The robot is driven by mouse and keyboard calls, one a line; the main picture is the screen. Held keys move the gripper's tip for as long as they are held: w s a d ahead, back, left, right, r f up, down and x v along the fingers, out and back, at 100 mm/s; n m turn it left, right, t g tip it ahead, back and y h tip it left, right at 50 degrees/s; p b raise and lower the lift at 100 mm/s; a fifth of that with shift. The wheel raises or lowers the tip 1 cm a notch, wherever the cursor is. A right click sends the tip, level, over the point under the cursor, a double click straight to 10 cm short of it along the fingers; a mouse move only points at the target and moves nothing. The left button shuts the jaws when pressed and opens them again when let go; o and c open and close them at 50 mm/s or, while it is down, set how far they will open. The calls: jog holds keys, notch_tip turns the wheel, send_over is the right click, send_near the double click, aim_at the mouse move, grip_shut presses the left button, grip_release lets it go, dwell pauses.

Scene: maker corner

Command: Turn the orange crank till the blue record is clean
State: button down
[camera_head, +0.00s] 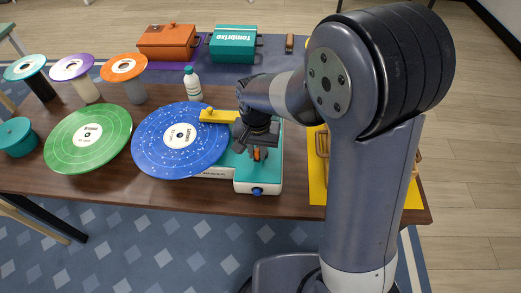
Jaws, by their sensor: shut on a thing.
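The blue record (152,149) lies flat with a white label at its centre and many small white specks over its face. It rests on a teal and white machine (262,186) with a blue knob at its front. A yellow arm (221,116) reaches over the record's far right edge. My gripper (259,153) points down over the machine, right of the record. It is shut on the orange crank (260,154), of which only a small part shows between the fingers. The rest of the crank is hidden.
A green record (75,150) lies left of the blue one. Teal, purple and orange discs on stands and a white bottle (192,86) stand behind. Orange (167,45) and teal boxes (233,48) are at the back. A yellow mat (316,190) lies right, partly behind my arm.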

jog(key=shift+w+a+m, duration=0.2)
jog(key=shift+a+m, duration=0.15)
jog(key=shift+m, duration=0.75)
jog(key=c, duration=1.3)
grip_release()
jog(key=shift+c, duration=0.2)
jog(key=shift+r, duration=0.1)
notch_tip(320, 180, up, 11)
jog(key=shift+f, duration=0.2)
